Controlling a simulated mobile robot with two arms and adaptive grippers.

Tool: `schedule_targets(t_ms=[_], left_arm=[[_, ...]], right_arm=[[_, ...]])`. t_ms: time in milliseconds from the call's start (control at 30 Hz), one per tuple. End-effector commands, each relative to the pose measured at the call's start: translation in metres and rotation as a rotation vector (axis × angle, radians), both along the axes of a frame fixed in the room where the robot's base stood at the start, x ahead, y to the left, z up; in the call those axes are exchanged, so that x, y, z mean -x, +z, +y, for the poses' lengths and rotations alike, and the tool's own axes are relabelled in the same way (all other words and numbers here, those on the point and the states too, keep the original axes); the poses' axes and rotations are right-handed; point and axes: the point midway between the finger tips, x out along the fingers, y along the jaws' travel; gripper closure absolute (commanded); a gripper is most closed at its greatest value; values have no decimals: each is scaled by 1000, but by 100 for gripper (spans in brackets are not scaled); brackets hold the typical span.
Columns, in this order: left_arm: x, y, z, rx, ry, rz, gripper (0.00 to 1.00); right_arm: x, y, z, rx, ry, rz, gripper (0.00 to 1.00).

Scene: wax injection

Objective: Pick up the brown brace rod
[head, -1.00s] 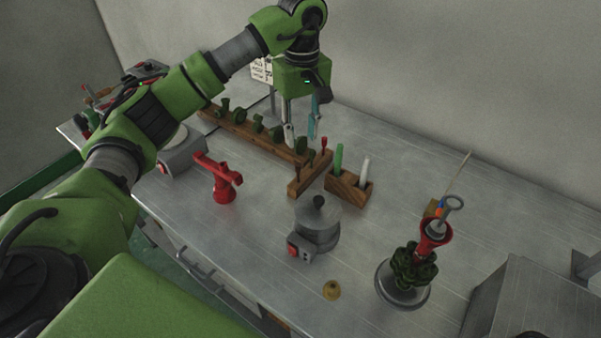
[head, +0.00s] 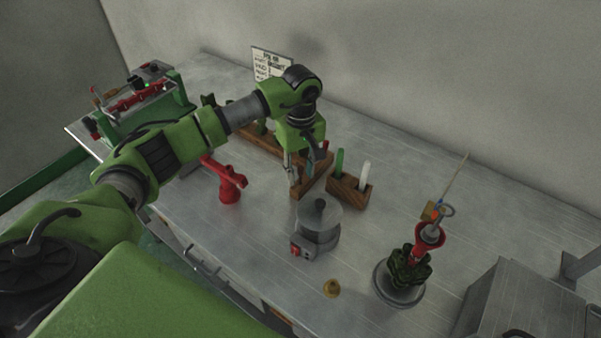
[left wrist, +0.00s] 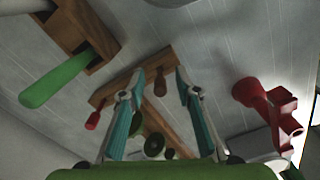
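The brown brace rod (left wrist: 160,84) stands in a small wooden rack (left wrist: 113,88) in the left wrist view. A red-handled rod (left wrist: 93,120) stands in the same rack, left of the brown one. My left gripper (left wrist: 160,73) is open, and the brown rod shows between its two teal-and-grey fingers without visible contact. In the head view my left gripper (head: 302,176) points down over the wooden rack (head: 318,180), and its fingers largely hide the brown rod. My right gripper is in neither view.
A wooden block (head: 348,193) with a green rod (head: 339,161) and a white rod (head: 364,173) stands right of the rack. A red stand (head: 230,188) is to the left, a grey pot (head: 319,220) in front. Bare table lies right of the block.

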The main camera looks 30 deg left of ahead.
Motion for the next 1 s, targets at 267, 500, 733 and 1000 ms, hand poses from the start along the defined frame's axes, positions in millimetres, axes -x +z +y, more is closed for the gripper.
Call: schedule_targets(t_ms=[267, 500, 733, 1000], left_arm=[[0, 0, 0, 0, 0, 0, 100], [0, 0, 0, 0, -1, 0, 100], [-2, 13, 0, 1, -1, -4, 100], [-2, 66, 0, 0, -1, -6, 100]], right_arm=[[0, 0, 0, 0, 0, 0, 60], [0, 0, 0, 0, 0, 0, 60], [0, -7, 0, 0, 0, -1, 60], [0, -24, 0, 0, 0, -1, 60]])
